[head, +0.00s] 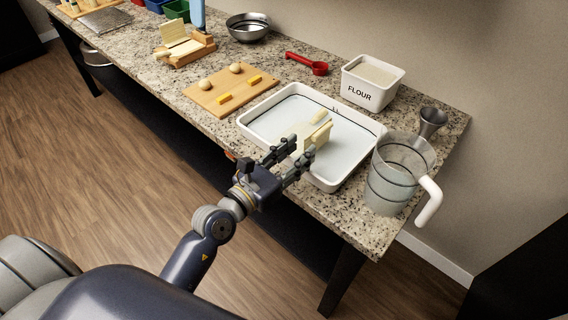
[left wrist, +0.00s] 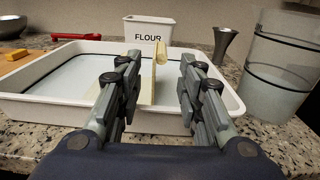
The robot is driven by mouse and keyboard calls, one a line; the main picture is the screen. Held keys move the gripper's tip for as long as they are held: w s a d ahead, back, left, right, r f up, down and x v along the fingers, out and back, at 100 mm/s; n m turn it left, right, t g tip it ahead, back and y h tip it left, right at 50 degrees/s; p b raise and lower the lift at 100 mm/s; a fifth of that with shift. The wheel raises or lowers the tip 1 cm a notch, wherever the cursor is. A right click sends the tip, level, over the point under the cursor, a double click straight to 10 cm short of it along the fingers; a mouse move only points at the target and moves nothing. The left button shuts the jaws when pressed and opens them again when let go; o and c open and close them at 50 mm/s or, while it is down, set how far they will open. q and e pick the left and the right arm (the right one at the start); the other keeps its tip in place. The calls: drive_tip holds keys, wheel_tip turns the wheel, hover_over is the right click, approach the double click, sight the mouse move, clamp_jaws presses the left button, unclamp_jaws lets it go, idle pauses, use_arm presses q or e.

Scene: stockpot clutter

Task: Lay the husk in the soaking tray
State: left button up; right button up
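The husk (head: 318,136) is a pale cream, thin piece inside the white soaking tray (head: 248,133), near the tray's middle. In the left wrist view the husk (left wrist: 154,84) stands edge-on between the fingers, with a thicker knob near its top. My left gripper (head: 300,147) reaches over the tray's near rim. Its fingers are apart, with visible gaps to the husk in the left wrist view (left wrist: 156,66). The husk's lower part and how it rests on the tray floor are partly hidden by the fingers. My right gripper is not in view.
A clear pitcher (head: 392,178) with a white handle stands close right of the tray. A flour bin (head: 372,84), red scoop (head: 308,64) and metal jigger (head: 430,122) stand behind.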

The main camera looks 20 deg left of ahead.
use_arm(q)
drive_tip(key=v, duration=0.4)
drive_tip(key=shift+s+b, duration=0.25)
drive_tip(key=shift+b, duration=0.05)
